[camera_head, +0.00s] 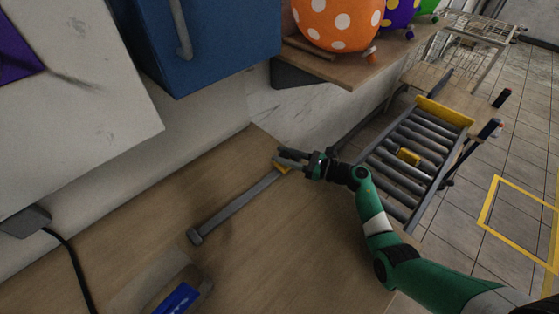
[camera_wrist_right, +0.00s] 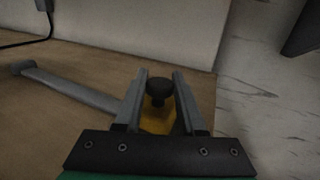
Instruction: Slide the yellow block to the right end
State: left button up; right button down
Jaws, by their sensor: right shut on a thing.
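The yellow block (camera_head: 281,168) sits on a grey rail (camera_head: 238,208) that runs diagonally across the wooden worktop. It is at or near the rail's upper right end in the head view; my gripper partly hides that end. The block also shows in the right wrist view (camera_wrist_right: 157,122), with a black knob (camera_wrist_right: 158,90) on top. My right gripper (camera_head: 280,158) is shut on the block, with the fingers on either side of the knob. The left part of the rail is bare up to its end cap (camera_head: 194,236). My left gripper is not in view.
A blue cabinet (camera_head: 225,40) and a pale wall stand behind the worktop. A blue item (camera_head: 178,298) lies at the front. The worktop around the rail is mostly clear.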

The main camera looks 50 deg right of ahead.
jog(key=c, duration=0.5)
grip_release()
jog(key=p+v, duration=0.2)
jog(key=v, duration=0.9)
jog(key=shift+s+d, duration=0.1)
jog(key=shift+s, duration=0.25)
jog(key=shift+w, duration=0.15)
